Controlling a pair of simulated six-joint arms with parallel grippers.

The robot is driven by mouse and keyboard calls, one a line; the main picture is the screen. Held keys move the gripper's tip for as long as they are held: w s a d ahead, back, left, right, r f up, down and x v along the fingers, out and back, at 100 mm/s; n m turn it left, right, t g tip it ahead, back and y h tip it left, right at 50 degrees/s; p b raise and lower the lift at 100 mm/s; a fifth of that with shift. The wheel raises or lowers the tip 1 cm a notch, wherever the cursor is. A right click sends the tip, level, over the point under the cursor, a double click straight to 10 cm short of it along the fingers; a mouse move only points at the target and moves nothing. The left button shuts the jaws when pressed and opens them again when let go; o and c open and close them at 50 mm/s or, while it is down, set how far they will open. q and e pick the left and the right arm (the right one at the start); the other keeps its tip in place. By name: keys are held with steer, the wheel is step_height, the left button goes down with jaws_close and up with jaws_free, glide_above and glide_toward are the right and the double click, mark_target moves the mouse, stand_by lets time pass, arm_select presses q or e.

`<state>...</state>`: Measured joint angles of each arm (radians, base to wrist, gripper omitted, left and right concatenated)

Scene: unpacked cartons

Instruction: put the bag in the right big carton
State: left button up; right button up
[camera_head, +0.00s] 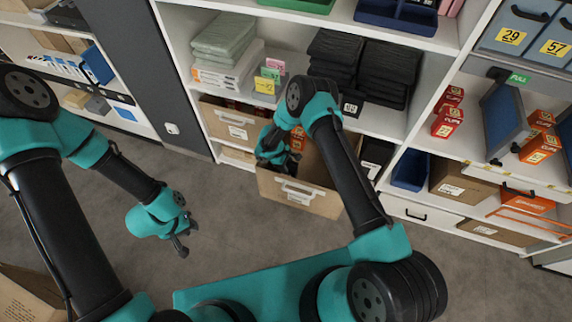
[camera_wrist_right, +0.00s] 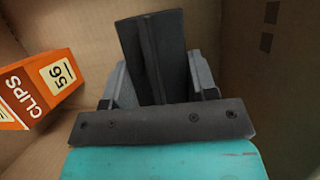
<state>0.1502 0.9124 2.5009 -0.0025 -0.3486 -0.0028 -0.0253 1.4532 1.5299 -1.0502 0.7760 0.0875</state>
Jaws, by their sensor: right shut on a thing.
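The right big carton (camera_head: 300,196) is pulled out from the lower shelf, open at the top. My right gripper (camera_wrist_right: 160,85) points down into it, its fingertips hidden behind my wrist in the head view. In the right wrist view it is shut on a dark, flat, folded thing (camera_wrist_right: 152,45), which I take to be the bag. Brown cardboard walls surround the gripper and bag. The bag's lower end is hard to make out. My left gripper (camera_head: 182,246) hangs empty over the floor at the left; its finger gap is too small to judge.
An orange clips box (camera_wrist_right: 38,88) marked 56 lies beside the gripper inside the carton. Another carton (camera_head: 228,122) stands to the left on the lower shelf. Black folded bags (camera_head: 385,70) are stacked on the shelf above.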

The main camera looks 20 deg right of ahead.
steer(key=shift+f, duration=0.1)
steer(key=o, duration=1)
steer(key=shift+c, duration=0.2)
steer(key=v, duration=1.2)
steer(key=shift+d, duration=0.1)
steer(key=s+d+r+m+t+y, duration=0.1)
steer(key=s+d+r+m+y, duration=0.1)
steer(key=s, duration=0.7)
steer(key=s+d+r+m+t+y, duration=0.1)
steer(key=s+d+r+m+y, duration=0.1)
steer(key=s+m, duration=0.4)
steer(key=s+d+r+m+t+y, duration=0.1)
steer(key=s+d+m, duration=0.4)
steer(key=s, duration=0.8)
steer(key=r+y, duration=0.1)
steer(key=y, duration=0.1)
steer(key=shift+s+d+y, duration=0.2)
steer(key=shift+y, duration=0.1)
steer(key=shift+r, duration=0.15)
